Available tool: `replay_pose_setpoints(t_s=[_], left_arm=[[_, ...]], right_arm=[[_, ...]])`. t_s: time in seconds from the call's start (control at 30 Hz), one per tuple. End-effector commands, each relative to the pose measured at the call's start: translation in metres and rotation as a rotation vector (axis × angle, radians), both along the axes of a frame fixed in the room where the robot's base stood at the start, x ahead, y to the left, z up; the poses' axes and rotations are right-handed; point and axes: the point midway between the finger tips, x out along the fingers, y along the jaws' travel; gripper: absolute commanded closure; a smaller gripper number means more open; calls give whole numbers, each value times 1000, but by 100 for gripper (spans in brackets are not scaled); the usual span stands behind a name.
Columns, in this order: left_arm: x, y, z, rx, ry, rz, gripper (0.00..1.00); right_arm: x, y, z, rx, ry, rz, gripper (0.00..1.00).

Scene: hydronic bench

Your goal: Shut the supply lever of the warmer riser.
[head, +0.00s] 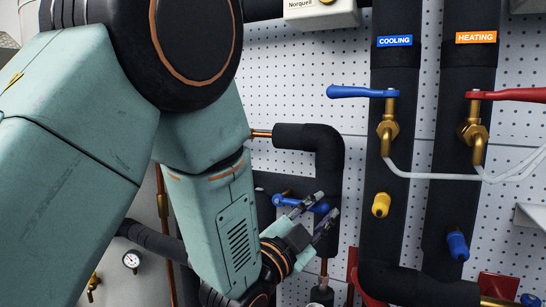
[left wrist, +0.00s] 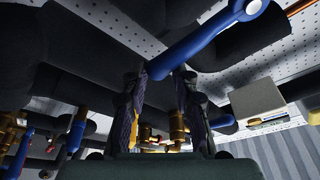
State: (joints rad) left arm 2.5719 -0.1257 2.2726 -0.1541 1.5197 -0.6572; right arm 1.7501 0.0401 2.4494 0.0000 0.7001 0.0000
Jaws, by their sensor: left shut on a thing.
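My left gripper (head: 318,220) is shut on a blue lever (head: 284,201) beside a black insulated pipe, left of the labelled risers. In the left wrist view, the blue lever (left wrist: 205,40) slants up to the right from between the fingertips of my left gripper (left wrist: 162,78). The riser labelled HEATING (head: 463,90) has a brass valve (head: 473,130) with a red lever (head: 515,95) lying level to the right. The riser labelled COOLING (head: 394,85) has a blue lever (head: 358,92) lying level to the left. My right gripper is not in view.
White tubes (head: 430,176) run from the brass valves to the right. A yellow cap (head: 381,205) and a blue cap (head: 458,246) stick out from the risers. A round gauge (head: 131,260) is at lower left. A pale box (head: 321,12) is at the top.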

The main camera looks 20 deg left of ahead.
Motion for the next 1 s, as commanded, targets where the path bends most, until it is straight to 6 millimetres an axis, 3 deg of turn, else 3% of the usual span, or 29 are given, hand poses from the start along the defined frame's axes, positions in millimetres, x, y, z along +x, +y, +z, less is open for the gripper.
replay_pose_setpoints(t_s=[0.23, 0.7, 1.0], left_arm=[[-1, 1, -7, 1, 24, 3, 90], [0, 6, 23, -2, 16, 6, 94], [0, 6, 23, -2, 16, 8, 94]], right_arm=[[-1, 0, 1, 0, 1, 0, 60], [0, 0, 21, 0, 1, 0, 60], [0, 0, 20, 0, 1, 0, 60]])
